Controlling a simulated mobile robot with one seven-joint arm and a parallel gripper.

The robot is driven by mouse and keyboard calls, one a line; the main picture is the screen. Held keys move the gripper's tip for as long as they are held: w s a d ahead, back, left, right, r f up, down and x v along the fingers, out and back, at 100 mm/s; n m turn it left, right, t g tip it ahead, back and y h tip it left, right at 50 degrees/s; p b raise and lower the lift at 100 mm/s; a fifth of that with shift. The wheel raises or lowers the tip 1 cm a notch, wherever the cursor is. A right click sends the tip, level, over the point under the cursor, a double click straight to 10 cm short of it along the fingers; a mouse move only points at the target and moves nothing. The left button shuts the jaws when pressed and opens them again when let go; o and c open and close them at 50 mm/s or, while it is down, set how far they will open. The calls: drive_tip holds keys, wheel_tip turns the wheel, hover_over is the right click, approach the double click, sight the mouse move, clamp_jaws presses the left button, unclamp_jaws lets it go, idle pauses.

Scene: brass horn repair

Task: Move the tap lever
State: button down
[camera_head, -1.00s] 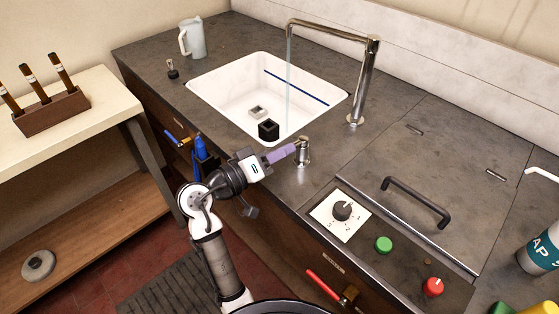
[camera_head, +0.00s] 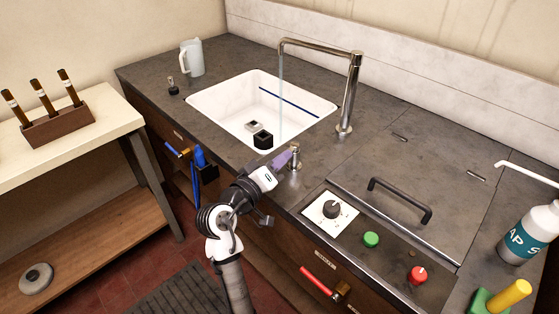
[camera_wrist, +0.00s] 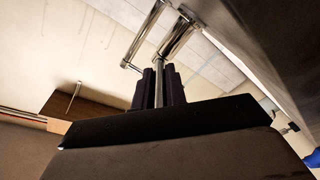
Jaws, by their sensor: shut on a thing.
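The tap lever is a small chrome fitting (camera_head: 296,161) on the counter at the sink's front right corner. My gripper (camera_head: 289,155), with purple fingers, reaches it from the front left and is shut on it. In the wrist view the purple fingers (camera_wrist: 159,86) close on both sides of a thin chrome rod (camera_wrist: 158,60), the lever's handle. The fingers hide part of the rod.
The white sink (camera_head: 215,108) holds a black block (camera_head: 263,139). To the right are a dial (camera_head: 331,209), a green button (camera_head: 371,239), a red button (camera_head: 417,274) and a black lid handle (camera_head: 400,196). A blue-handled valve (camera_head: 178,151) and a red one (camera_head: 318,280) stick out from the front.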

drive_tip(key=c, duration=1.4)
unclamp_jaws()
drive_tip(key=shift+c, duration=0.2)
drive_tip(key=b+v, duration=0.4)
drive_tip(key=v, duration=1)
drive_tip(key=shift+w+r, duration=0.1)
